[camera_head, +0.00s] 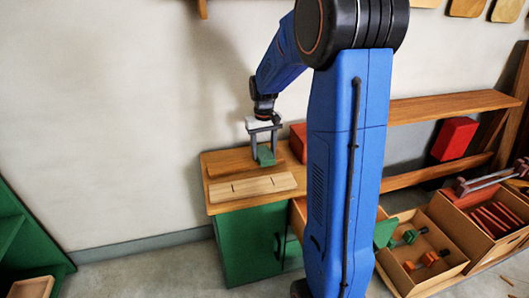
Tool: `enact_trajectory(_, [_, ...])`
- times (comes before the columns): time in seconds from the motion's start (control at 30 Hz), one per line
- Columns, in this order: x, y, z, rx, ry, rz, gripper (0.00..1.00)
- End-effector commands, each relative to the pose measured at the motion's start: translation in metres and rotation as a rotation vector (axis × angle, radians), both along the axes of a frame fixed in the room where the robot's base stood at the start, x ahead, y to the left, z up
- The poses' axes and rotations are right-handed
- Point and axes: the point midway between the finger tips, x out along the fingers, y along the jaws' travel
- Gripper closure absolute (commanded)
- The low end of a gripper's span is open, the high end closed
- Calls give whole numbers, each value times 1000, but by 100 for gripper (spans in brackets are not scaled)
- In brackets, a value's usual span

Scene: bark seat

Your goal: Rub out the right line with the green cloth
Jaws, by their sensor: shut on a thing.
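My gripper (264,143) points down over the wooden top of the green cabinet. It is shut on the green cloth (266,157), a small green block-like shape between the fingers. A pale board (254,187) lies in front of it on the cabinet top. The board bears short dark lines, with the right line (273,183) towards its right end and a left line (233,188) further left. The cloth is behind the right line and apart from it in the picture. I cannot tell whether the cloth touches the surface below.
The green cabinet (250,245) stands against the wall, with a darker wooden strip (232,164) at the back of its top. A red box (298,141) is partly hidden by my arm. A shelf with another red box (455,138) and open crates (425,284) are at the right.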

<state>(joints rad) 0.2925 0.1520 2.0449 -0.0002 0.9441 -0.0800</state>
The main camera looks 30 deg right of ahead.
Motion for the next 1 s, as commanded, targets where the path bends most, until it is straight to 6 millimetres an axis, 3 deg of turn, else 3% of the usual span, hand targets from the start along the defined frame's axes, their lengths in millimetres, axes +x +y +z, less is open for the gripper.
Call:
enact_trajectory(0.47, [21, -4, 1, 0, 1, 0, 68])
enact_trajectory(1.0, [-3, 1, -1, 0, -1, 0, 68])
